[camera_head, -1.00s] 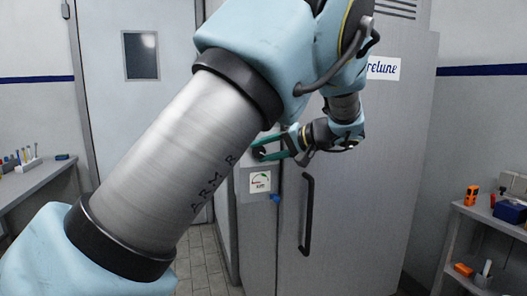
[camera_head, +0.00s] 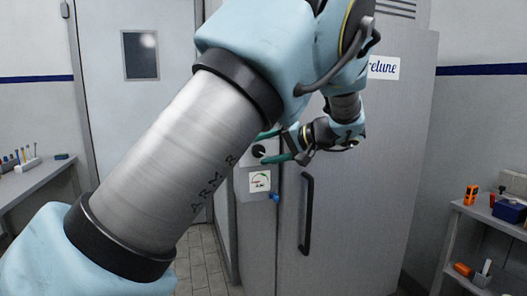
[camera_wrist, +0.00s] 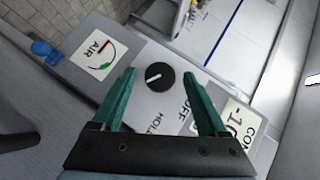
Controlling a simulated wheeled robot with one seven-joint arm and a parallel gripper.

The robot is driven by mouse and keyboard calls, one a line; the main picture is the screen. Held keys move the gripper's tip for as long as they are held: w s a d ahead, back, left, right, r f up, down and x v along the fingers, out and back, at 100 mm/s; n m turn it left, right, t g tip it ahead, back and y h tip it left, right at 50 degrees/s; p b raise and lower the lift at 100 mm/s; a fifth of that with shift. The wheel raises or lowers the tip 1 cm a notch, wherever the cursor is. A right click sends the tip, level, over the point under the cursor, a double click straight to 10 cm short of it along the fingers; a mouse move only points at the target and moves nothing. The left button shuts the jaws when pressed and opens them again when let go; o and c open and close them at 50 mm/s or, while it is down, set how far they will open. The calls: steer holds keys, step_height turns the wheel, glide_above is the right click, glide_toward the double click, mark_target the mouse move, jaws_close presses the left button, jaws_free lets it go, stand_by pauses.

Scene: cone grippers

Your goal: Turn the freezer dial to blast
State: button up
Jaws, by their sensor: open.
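The freezer dial is a round black knob (camera_wrist: 160,77) with a white pointer mark, on a grey control panel (camera_wrist: 148,104). In the wrist view the mark points left and slightly down. "HOLD" and "OFF" are printed below and lower right of the knob; I see no readable "blast" label. In the head view the dial (camera_head: 259,151) is on the narrow panel left of the freezer door (camera_head: 350,220). My gripper (camera_wrist: 163,77) is open, with its green fingertips on either side of the knob and a gap at each side. It also shows in the head view (camera_head: 264,148).
A gauge plate marked "AIR" (camera_wrist: 99,49) and a blue knob (camera_wrist: 41,48) sit beside the dial. A temperature plate (camera_wrist: 240,122) is on the other side. The door has a black handle (camera_head: 307,214). Shelves stand right; a bench (camera_head: 36,180) stands left.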

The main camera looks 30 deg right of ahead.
steer(key=b+v, duration=0.2)
steer(key=v, duration=0.8)
steer(key=shift+s+d+b, duration=0.2)
steer(key=shift+s+b, duration=0.05)
steer(key=shift+b, duration=0.05)
steer(key=shift+r, duration=0.1)
